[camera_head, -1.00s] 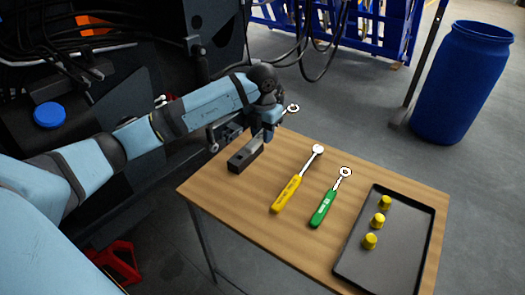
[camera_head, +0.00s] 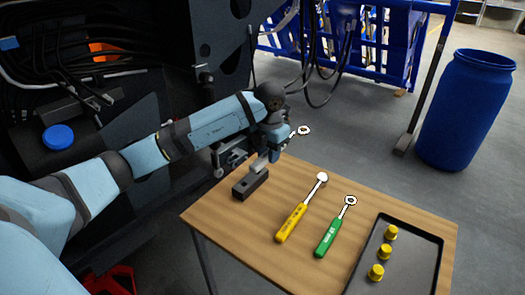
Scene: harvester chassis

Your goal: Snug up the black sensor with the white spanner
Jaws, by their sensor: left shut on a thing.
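My left gripper (camera_head: 274,155) is shut on the white spanner above the far left part of the table. The spanner's ring end (camera_head: 303,130) sticks out to the upper right of the gripper. I cannot tell whether the handle still touches the block. My gripper hides the middle of the spanner. I cannot make out the black sensor for certain among the dark chassis parts. My right gripper is not in view.
On the wooden table (camera_head: 228,220) lie a yellow spanner (camera_head: 291,223) and a green one (camera_head: 328,237). A black tray (camera_head: 420,245) holds yellow caps (camera_head: 384,252). The dark chassis (camera_head: 130,110) fills the left. A blue barrel (camera_head: 466,110) stands at the right.

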